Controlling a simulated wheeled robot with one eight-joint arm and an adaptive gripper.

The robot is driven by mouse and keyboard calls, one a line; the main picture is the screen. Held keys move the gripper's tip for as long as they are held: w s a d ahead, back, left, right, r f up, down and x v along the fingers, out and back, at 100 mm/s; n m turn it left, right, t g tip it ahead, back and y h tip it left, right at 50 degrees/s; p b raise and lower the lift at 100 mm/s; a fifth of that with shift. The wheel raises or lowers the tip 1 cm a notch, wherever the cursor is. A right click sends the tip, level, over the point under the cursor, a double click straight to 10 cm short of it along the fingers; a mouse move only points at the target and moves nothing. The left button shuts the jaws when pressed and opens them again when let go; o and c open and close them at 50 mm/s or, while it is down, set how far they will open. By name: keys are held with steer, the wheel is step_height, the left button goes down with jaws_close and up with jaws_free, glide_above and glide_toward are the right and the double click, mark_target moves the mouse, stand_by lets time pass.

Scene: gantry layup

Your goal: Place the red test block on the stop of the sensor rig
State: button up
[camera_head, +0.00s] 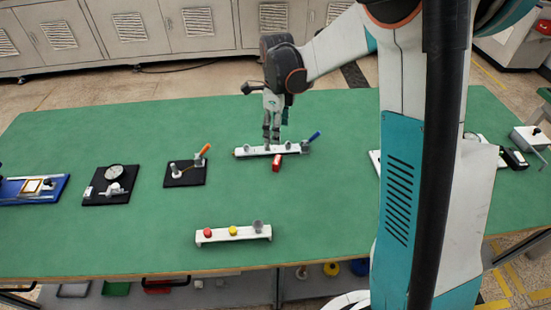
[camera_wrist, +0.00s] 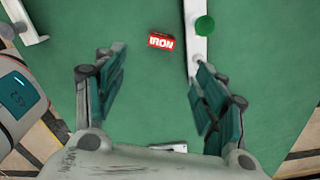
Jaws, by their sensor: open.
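The red test block (camera_head: 277,162) lies on the green table just in front of a white rail (camera_head: 256,151) with small posts and a blue-handled part at its right end. The rail looks like the sensor rig; I cannot tell which part is its stop. In the wrist view the block (camera_wrist: 160,41) shows the label "IRON" and lies apart from the white rail (camera_wrist: 198,50), which bears a green round knob (camera_wrist: 204,26). My gripper (camera_head: 271,138) points down above the rail area. In the wrist view my gripper (camera_wrist: 160,78) is open and empty, with the block beyond its fingertips.
A black base with an orange handle (camera_head: 185,174) and a dial gauge stand (camera_head: 108,185) are to the left. A blue fixture (camera_head: 35,189) is at far left. A white button bar (camera_head: 234,234) lies in front. The green table (camera_head: 330,215) is clear between them.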

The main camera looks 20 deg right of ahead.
steer(key=b, duration=0.3)
glide_above(277, 159)
step_height(277, 159, down, 9)
steer(key=shift+s+a+r, duration=0.1)
steer(key=shift+s+r, duration=0.05)
steer(key=shift+r, duration=0.05)
steer(key=shift+f+b, duration=1.15)
steer(key=shift+f, duration=1.5)
steer(key=shift+r, duration=0.1)
steer(key=c, duration=1.5)
